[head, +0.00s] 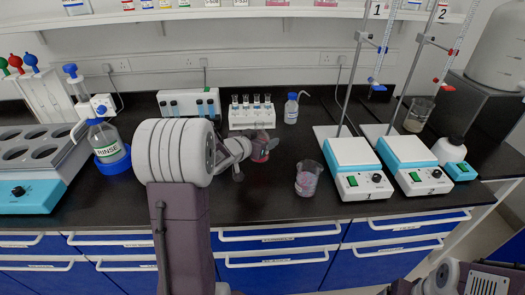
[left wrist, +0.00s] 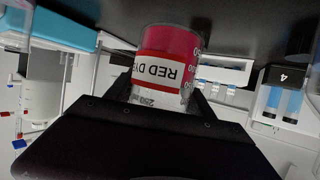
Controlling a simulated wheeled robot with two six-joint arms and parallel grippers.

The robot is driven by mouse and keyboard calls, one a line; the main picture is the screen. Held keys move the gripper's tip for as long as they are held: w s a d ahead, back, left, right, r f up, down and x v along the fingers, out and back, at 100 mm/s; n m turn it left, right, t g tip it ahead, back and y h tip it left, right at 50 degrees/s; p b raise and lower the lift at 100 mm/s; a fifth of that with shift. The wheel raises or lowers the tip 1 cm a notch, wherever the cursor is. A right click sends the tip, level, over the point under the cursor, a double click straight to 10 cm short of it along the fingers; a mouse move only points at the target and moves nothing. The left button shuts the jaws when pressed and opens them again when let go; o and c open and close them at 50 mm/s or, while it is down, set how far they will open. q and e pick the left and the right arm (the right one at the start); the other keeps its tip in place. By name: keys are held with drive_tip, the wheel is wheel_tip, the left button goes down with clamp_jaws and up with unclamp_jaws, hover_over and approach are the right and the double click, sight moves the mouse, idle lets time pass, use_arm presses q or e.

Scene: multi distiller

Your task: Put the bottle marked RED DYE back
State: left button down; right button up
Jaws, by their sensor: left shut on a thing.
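The bottle marked RED DYE (left wrist: 165,68) is a clear vessel with red-pink liquid and a white and red label. It fills the middle of the left wrist view, its label upside down there. My left gripper (head: 252,150) is shut on it above the back middle of the counter. In the head view the bottle (head: 262,150) shows just right of my left gripper, partly hidden by it. I cannot tell whether its base touches the counter. My right gripper (head: 400,288) is at the bottom right edge, cut off, its fingers hidden.
A beaker with pink liquid (head: 308,181) stands right of the bottle. Two numbered hot plates (head: 357,184) with stands are farther right. A vial rack (head: 252,122) and wash bottle (head: 291,110) stand behind. A RINSE bottle (head: 108,142) stands left. The front middle counter is clear.

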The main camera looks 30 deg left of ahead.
use_arm(q)
drive_tip(key=shift+a, duration=0.2)
wheel_tip(320, 180, down, 4)
drive_tip(key=shift+d+f+b, duration=0.1)
drive_tip(key=shift+b, duration=1.1)
drive_tip(key=shift+w, duration=0.1)
drive_tip(key=shift+c, duration=1.8)
unclamp_jaws()
drive_tip(key=shift+f, duration=0.1)
